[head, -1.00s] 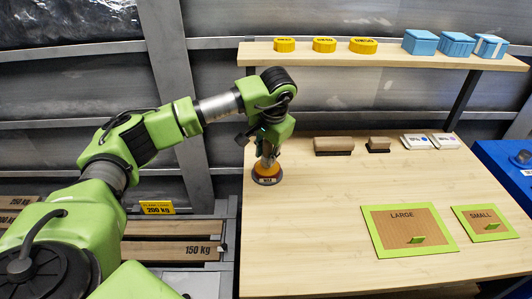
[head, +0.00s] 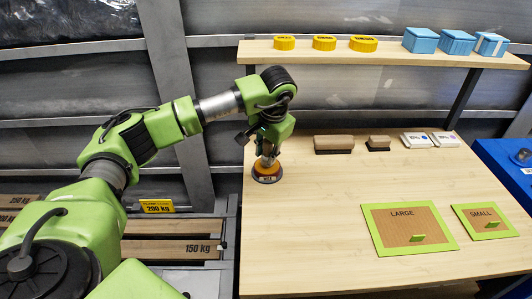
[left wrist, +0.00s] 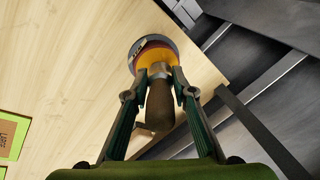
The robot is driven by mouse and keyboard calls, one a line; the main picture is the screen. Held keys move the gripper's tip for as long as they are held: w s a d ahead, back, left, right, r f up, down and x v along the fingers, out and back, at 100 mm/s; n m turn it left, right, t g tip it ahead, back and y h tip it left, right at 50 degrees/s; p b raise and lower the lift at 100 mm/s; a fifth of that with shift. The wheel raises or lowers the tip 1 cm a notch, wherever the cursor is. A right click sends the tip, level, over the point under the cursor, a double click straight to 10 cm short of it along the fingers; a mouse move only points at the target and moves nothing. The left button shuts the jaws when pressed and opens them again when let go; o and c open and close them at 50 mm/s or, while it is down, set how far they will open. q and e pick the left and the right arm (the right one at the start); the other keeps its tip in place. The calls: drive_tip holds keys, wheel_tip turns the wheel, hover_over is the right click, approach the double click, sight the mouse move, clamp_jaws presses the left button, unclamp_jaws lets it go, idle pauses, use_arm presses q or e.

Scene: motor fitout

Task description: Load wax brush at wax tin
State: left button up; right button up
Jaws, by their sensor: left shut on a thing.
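The wax tin (head: 267,178) is a low round grey tin with a "WAX" label and orange-yellow wax, standing near the left edge of the wooden table (head: 330,240). My left gripper (head: 268,150) points down right above it. In the left wrist view its fingers (left wrist: 160,90) are shut on the wax brush (left wrist: 159,108), which has a brown wooden handle and a metal band. The brush's far end is at the wax tin (left wrist: 150,50); its bristles are hard to tell from the wax. My right gripper is not in view.
Two wood-backed brushes (head: 334,145) and two small white boxes (head: 417,140) stand along the table's back. A shelf (head: 300,55) above holds yellow tins (head: 324,43) and blue boxes (head: 420,41). Green-edged LARGE (head: 390,245) and SMALL (head: 490,236) mats lie at right. The table's middle is clear.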

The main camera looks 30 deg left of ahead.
use_arm(q)
drive_tip(key=shift+f, duration=0.35)
idle(1.1)
drive_tip(key=shift+r+p, duration=2.55)
drive_tip(key=shift+r, duration=0.95)
